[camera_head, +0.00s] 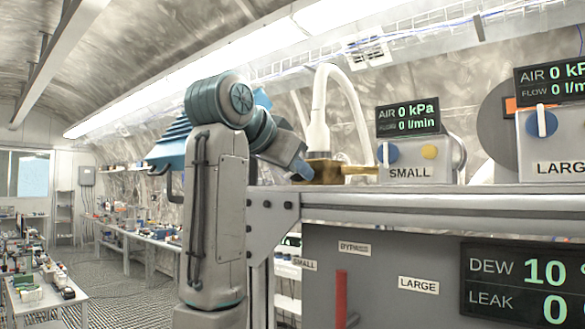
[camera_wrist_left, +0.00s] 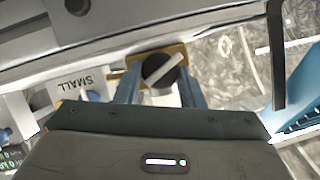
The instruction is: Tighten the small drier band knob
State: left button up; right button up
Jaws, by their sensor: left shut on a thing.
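The small drier stands on the bench ledge: a white box with a SMALL label (camera_head: 410,173), a blue knob (camera_head: 387,153) and a yellow knob (camera_head: 429,151). Left of it, a brass fitting (camera_head: 345,171) sits at the foot of a white upright hose part (camera_head: 318,125). My left gripper (camera_head: 303,170) reaches the fitting's left end. In the left wrist view, its blue fingers (camera_wrist_left: 159,88) are shut on a dark round knob with a white bar (camera_wrist_left: 160,72), taken as the band knob. The bar sits slanted. The arm hides the knob in the head view. My right gripper is not in view.
The LARGE unit (camera_head: 555,150) stands to the right on the same ledge. Below, a grey panel has a red bar (camera_head: 341,298) and a DEW and LEAK display (camera_head: 520,285). Cluttered benches (camera_head: 130,235) line the tunnel at left, with open floor between them.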

pick_arm(q)
jog(key=o, duration=1)
jog(key=b+v, duration=0.2)
jog(key=shift+s+a, duration=0.2)
jog(key=shift+s, duration=0.15)
jog(key=b+v, duration=0.8)
jog(key=b, duration=0.3)
jog(key=shift+r+b, duration=0.2)
jog(key=shift+b, duration=0.2)
jog(key=shift+w, duration=0.1)
